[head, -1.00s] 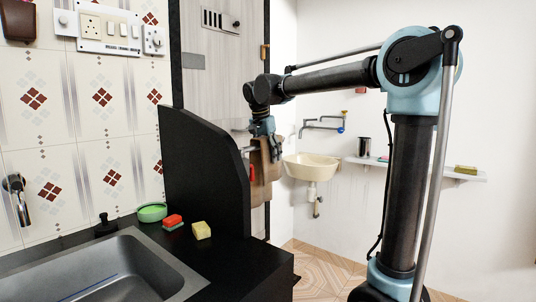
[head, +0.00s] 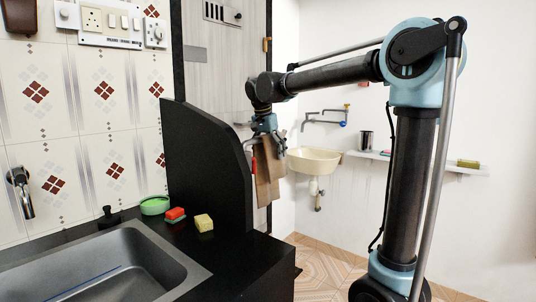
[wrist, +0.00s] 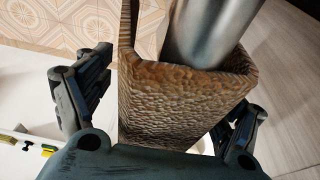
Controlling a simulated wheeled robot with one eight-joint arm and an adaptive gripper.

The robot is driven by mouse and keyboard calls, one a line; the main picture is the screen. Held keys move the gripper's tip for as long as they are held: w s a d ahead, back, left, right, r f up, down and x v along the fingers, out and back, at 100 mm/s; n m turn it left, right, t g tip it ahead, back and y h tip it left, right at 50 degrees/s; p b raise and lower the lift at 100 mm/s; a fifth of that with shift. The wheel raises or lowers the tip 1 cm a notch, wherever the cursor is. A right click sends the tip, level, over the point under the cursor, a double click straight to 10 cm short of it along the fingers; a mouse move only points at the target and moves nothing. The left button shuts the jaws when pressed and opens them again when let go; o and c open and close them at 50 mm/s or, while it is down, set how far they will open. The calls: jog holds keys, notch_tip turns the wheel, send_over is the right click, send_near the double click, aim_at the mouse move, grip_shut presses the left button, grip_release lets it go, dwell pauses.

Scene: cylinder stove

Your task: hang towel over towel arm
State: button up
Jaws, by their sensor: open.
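The brown woven towel (head: 268,180) hangs below my gripper (head: 267,135), just right of the black counter panel. In the wrist view the towel (wrist: 175,100) lies between my two spread fingers, folded around the near end of a thick metal bar (wrist: 208,30), which looks like the towel arm. My gripper is open, with one finger on each side of the towel. The left finger looks apart from the cloth; whether the right one touches it I cannot tell. In the head view my gripper and the towel mostly hide the bar.
A black curved panel (head: 208,165) stands close left of the towel. A small red thing (head: 253,165) shows at the towel's left edge. The sink (head: 110,265), a green bowl (head: 154,205) and sponges sit on the counter. A cream basin (head: 314,160) is behind. Floor at right is open.

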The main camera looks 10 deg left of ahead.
jog(key=v, duration=1.2)
jog(key=shift+f, duration=0.1)
